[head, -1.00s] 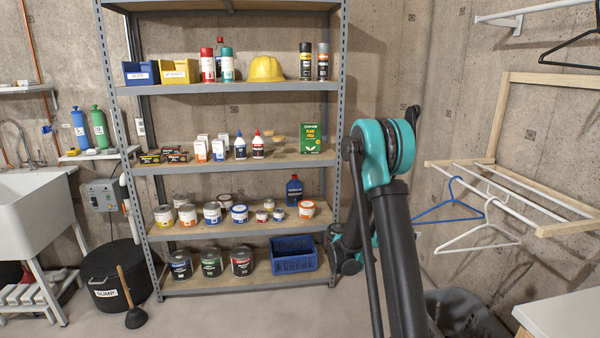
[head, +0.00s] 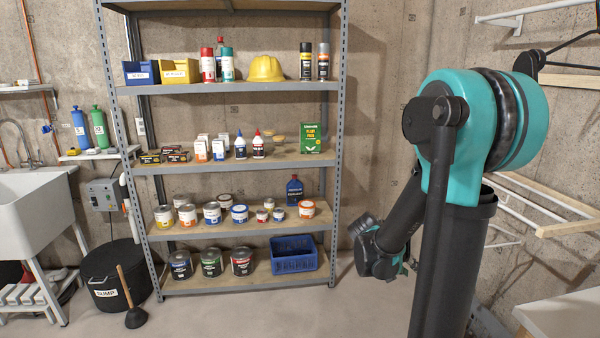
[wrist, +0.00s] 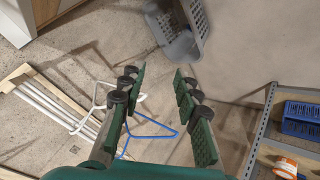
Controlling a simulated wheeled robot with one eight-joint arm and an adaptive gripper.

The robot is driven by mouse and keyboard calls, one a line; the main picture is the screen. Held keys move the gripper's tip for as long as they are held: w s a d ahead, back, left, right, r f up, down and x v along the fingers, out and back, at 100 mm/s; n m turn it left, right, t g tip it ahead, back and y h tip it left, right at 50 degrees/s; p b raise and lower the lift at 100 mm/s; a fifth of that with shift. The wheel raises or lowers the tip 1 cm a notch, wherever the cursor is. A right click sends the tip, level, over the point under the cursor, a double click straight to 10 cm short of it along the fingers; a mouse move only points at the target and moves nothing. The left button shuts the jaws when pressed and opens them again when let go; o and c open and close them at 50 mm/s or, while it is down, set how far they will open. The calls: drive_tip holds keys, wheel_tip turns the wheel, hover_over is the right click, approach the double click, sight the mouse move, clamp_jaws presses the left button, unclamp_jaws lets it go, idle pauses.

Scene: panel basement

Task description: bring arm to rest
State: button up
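My gripper (wrist: 160,105) is open and empty in the wrist view, with its two green-padded fingers apart and nothing between them. In the head view my arm stands large at the right, in front of the wall rack. Its wrist end hangs low to the right of the shelf unit (head: 338,150), apart from it. The fingertips are not clear in the head view.
The shelf holds paint cans (head: 240,262), a blue crate (head: 293,262) and a yellow hard hat (head: 265,68). A wooden drying rack (head: 570,229) is at the right, partly behind my arm. A grey basket (wrist: 178,30) shows in the wrist view. A sink (head: 40,210) stands left.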

drive_tip(key=s+a+f+n+y, duration=0.2)
drive_tip(key=s+a+n+y, duration=0.1)
drive_tip(key=s+a, duration=0.3)
drive_tip(key=s+a+f+n+t+y, duration=0.1)
drive_tip(key=s+a+f+n+y, duration=0.1)
drive_tip(key=s+a+y, duration=0.3)
drive_tip(key=s+a+n, duration=0.1)
drive_tip(key=s+a, duration=0.1)
drive_tip(key=a, duration=0.1)
drive_tip(key=shift+f, duration=0.15)
